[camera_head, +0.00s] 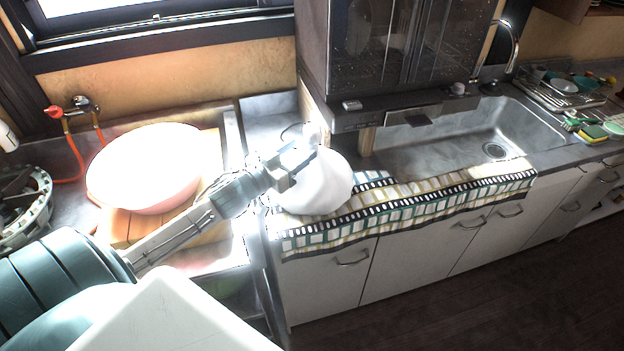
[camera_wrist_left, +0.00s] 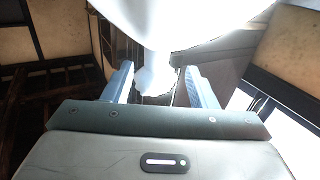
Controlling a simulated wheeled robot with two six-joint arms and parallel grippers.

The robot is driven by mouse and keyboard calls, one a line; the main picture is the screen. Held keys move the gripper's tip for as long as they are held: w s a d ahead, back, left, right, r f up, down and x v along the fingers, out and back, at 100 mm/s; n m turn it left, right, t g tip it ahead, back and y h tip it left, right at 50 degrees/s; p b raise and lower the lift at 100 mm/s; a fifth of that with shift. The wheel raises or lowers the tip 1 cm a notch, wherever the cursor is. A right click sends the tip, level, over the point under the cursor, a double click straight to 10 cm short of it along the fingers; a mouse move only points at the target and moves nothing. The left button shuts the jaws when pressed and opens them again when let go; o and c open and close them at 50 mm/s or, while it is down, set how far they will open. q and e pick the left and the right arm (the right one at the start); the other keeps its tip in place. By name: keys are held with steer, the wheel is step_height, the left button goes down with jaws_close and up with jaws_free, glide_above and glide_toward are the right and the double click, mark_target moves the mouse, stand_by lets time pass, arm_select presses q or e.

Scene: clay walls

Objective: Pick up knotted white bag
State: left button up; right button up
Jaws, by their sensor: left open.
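The knotted white bag (camera_head: 322,186) sits on the patterned cloth at the left end of the counter. My left gripper (camera_head: 303,158) is at the bag's upper left side in the head view, by its knot. In the left wrist view the bag (camera_wrist_left: 190,20) fills the top, very bright, and its narrow knotted part (camera_wrist_left: 153,76) hangs between the two fingers. The left gripper (camera_wrist_left: 158,85) is open, with a finger on each side of the knot. I cannot tell whether either finger touches it. My right gripper is not in view.
The patterned cloth (camera_head: 412,205) lies along the counter front. The sink (camera_head: 500,128) is to the right, and a dark glass-door cabinet (camera_head: 400,45) stands behind the bag. A large pale basin (camera_head: 150,170) sits at left, near a gas burner (camera_head: 22,205).

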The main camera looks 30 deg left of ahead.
mark_target(307, 144)
arm_select(q)
steer(key=shift+w+d+r, duration=0.1)
steer(key=shift+w+d, duration=0.1)
steer(key=shift+w, duration=0.6)
steer(key=shift+w+d+r, duration=0.1)
steer(key=shift+w+d, duration=0.1)
steer(key=shift+w, duration=0.65)
steer(key=shift+w+d+r, duration=0.1)
steer(key=shift+w+d, duration=0.1)
steer(key=shift+w, duration=0.6)
jaws_close()
